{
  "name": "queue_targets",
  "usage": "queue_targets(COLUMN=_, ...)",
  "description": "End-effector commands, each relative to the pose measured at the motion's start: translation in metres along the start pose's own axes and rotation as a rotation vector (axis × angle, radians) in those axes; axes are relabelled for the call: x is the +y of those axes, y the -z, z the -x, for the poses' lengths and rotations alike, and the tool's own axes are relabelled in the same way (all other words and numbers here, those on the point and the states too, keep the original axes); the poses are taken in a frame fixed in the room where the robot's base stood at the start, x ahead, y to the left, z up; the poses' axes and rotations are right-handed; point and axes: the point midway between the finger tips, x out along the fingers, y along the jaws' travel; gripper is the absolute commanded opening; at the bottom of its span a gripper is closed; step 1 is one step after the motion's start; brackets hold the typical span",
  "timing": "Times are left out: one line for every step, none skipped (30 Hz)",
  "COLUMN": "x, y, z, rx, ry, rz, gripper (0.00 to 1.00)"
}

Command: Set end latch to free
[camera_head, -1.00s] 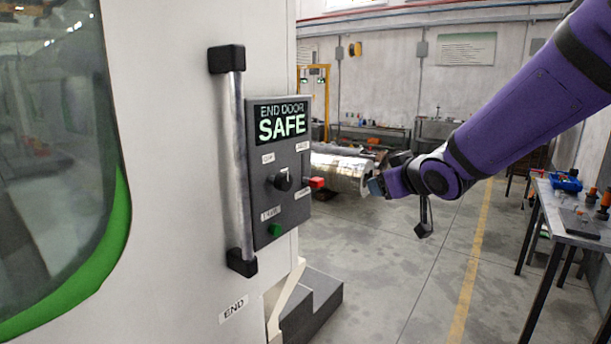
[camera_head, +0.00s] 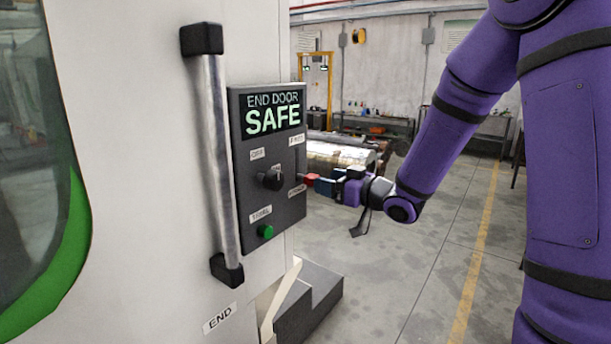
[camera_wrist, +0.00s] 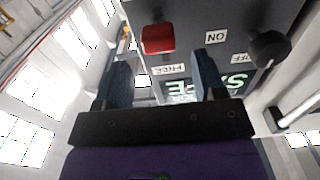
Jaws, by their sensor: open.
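The end latch has a red handle (camera_head: 310,180) on the right side of the dark control panel (camera_head: 243,207). The handle is at the lower end of its travel, near the lower label (camera_head: 297,190), with the FREE label (camera_head: 297,139) above it. The red handle (camera_wrist: 158,38) also shows in the wrist view, beyond the fingertips, with the FREE label (camera_wrist: 166,69) beside it. My gripper (camera_head: 328,180) is open, just right of the handle. In the wrist view my gripper (camera_wrist: 162,62) has its fingers apart with nothing between them. Contact with the handle cannot be told.
The panel carries a lit "END DOOR SAFE" display (camera_head: 273,112), a black rotary knob (camera_head: 271,179) and a green button (camera_head: 265,231). A metal door handle (camera_head: 221,165) stands left of the panel. A dark step block (camera_head: 318,300) is below. Open floor lies right.

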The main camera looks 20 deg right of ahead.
Motion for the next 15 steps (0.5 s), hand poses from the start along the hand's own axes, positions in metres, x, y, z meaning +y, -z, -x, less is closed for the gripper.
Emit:
queue_targets(x=0.000, y=0.000, z=-0.010, rx=0.001, ry=0.002, rz=0.000, gripper=0.64)
queue_targets(x=-0.001, y=0.000, z=-0.016, rx=0.001, ry=0.003, rz=0.000, gripper=0.64)
queue_targets(x=0.000, y=0.000, z=-0.023, rx=0.001, ry=0.002, rz=0.000, gripper=0.64)
queue_targets(x=0.000, y=0.000, z=-0.028, rx=0.000, ry=0.001, rz=0.000, gripper=0.64)
queue_targets(x=0.000, y=0.000, z=-0.034, rx=0.001, ry=0.001, rz=0.000, gripper=0.64)
queue_targets(x=0.000, y=0.000, z=-0.040, rx=0.001, ry=0.002, rz=0.001, gripper=0.64)
queue_targets(x=-0.001, y=0.000, z=-0.045, rx=0.000, ry=0.001, rz=0.001, gripper=0.64)
queue_targets(x=0.000, y=0.000, z=-0.049, rx=0.000, ry=0.000, rz=0.001, gripper=0.64)
queue_targets(x=0.000, y=0.000, z=-0.054, rx=0.001, ry=0.000, rz=0.001, gripper=0.64)
queue_targets(x=0.000, y=0.000, z=-0.058, rx=0.001, ry=0.000, rz=0.001, gripper=0.64)
queue_targets(x=0.000, y=0.000, z=-0.061, rx=0.000, ry=0.000, rz=0.001, gripper=0.64)
queue_targets(x=0.000, y=0.000, z=-0.065, rx=0.000, ry=0.000, rz=0.002, gripper=0.64)
queue_targets(x=0.000, y=0.000, z=-0.067, rx=0.000, ry=-0.001, rz=0.002, gripper=0.64)
queue_targets(x=0.000, y=0.000, z=-0.069, rx=0.000, ry=-0.001, rz=0.002, gripper=0.64)
queue_targets(x=0.000, y=0.000, z=-0.071, rx=0.000, ry=-0.002, rz=0.001, gripper=0.64)
